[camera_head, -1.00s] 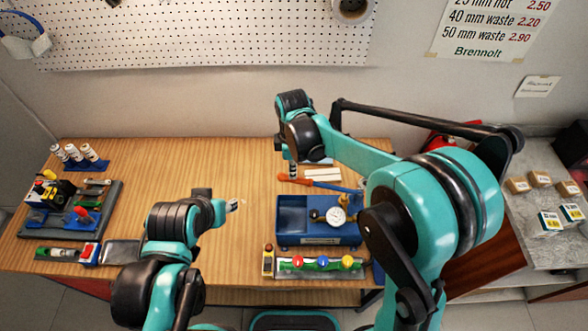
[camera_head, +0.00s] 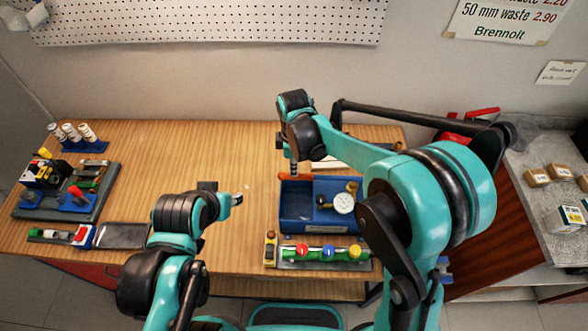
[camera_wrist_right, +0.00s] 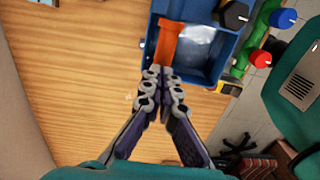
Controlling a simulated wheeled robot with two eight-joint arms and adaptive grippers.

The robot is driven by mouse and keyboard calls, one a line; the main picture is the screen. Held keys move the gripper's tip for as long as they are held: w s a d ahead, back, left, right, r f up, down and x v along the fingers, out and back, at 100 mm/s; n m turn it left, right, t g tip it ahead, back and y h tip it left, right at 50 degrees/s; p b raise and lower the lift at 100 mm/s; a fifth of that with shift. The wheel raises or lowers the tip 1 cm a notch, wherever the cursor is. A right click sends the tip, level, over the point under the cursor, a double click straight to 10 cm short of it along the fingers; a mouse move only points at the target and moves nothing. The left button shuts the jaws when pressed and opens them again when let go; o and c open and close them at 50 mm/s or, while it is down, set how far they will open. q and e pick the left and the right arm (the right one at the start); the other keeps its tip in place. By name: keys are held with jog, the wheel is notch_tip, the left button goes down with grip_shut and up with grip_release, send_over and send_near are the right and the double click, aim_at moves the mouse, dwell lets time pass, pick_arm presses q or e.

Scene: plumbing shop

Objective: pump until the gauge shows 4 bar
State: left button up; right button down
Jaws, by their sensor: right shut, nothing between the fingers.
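The blue test pump box (camera_head: 312,228) stands on the wooden bench, right of its middle. Its round white gauge (camera_head: 344,203) faces up at the box's right side; the needle is too small to read. The orange lever grip (camera_head: 283,177) shows at the back left corner of the box, and in the right wrist view (camera_wrist_right: 168,42) over the box; my right arm hides much of the lever. My right gripper (camera_head: 294,168) is shut and empty, its tips close to the grip; contact is unclear. My left gripper (camera_head: 238,199) hovers left of the box; its finger state is unclear.
A green valve strip (camera_head: 315,253) with red, blue and yellow knobs lies in front of the box. A grey tray (camera_head: 65,205) with tools and a rack of white bottles (camera_head: 80,138) stand at the left. The middle left of the bench is clear.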

notch_tip(320, 180, up, 11)
jog(key=d+p, duration=0.1)
jog(key=p, duration=0.5)
jog(key=shift+d+f, duration=0.2)
jog(key=shift+d, duration=0.2)
jog(key=shift+a+f+b, duration=0.35)
jog(key=shift+f+b, duration=1.3)
jog(key=shift+f, duration=0.45)
jog(key=shift+a+f+b, duration=0.3)
jog(key=shift+f+b, duration=1.35)
jog(key=shift+f, duration=0.45)
jog(key=shift+a+f+b, duration=0.35)
jog(key=shift+f+b, duration=1.3)
jog(key=shift+f, duration=0.45)
notch_tip(320, 180, up, 12)
jog(key=d+p, duration=0.2)
jog(key=p, duration=0.6)
jog(key=shift+r, duration=0.25)
jog(key=shift+p, duration=0.3)
